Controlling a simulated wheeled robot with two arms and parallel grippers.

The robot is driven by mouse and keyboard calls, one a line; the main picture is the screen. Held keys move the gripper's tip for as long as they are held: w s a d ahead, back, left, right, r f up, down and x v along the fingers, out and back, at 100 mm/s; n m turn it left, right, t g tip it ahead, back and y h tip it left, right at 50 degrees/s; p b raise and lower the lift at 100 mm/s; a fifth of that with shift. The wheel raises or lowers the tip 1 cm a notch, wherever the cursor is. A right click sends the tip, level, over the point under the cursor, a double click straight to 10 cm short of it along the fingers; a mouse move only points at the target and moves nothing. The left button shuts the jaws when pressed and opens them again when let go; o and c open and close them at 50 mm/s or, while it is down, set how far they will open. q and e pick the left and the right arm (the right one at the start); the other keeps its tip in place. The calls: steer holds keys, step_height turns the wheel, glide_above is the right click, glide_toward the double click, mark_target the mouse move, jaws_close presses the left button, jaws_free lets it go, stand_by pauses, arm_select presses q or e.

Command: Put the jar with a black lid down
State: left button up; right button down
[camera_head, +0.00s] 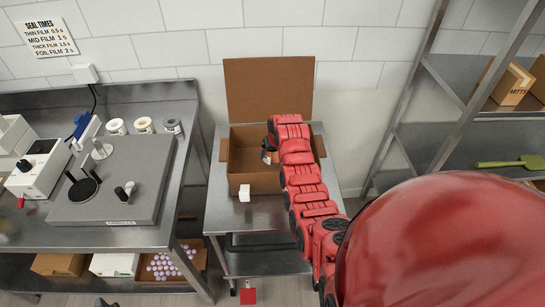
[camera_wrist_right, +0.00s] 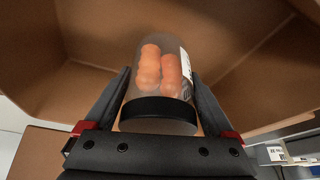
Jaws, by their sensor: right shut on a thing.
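The jar with a black lid (camera_wrist_right: 160,65) is clear and holds orange pieces, with a white label on its side. My right gripper (camera_wrist_right: 158,88) is shut on it, one dark finger on each side, with the black lid toward the palm. In the head view the right gripper (camera_head: 271,143) reaches into the open cardboard box (camera_head: 255,183), and a small part of the jar (camera_head: 268,157) shows there. The wrist view shows box walls (camera_wrist_right: 90,35) around the jar. Whether the jar touches the box floor cannot be told.
The box stands on a small steel table (camera_head: 225,225) with its back flap (camera_head: 268,88) raised. A small white block (camera_head: 244,193) is at its front. A steel bench (camera_head: 125,238) with a sealing machine stands left; a steel shelf rack (camera_head: 425,135) stands right.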

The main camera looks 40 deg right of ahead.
mark_target(272, 159)
step_height(272, 159, down, 3)
steer(key=shift+f+p, duration=0.2)
steer(key=shift+p, duration=0.45)
steer(key=shift+f, duration=0.2)
steer(key=shift+f, duration=0.25)
jaws_free()
steer(key=shift+r, duration=0.1)
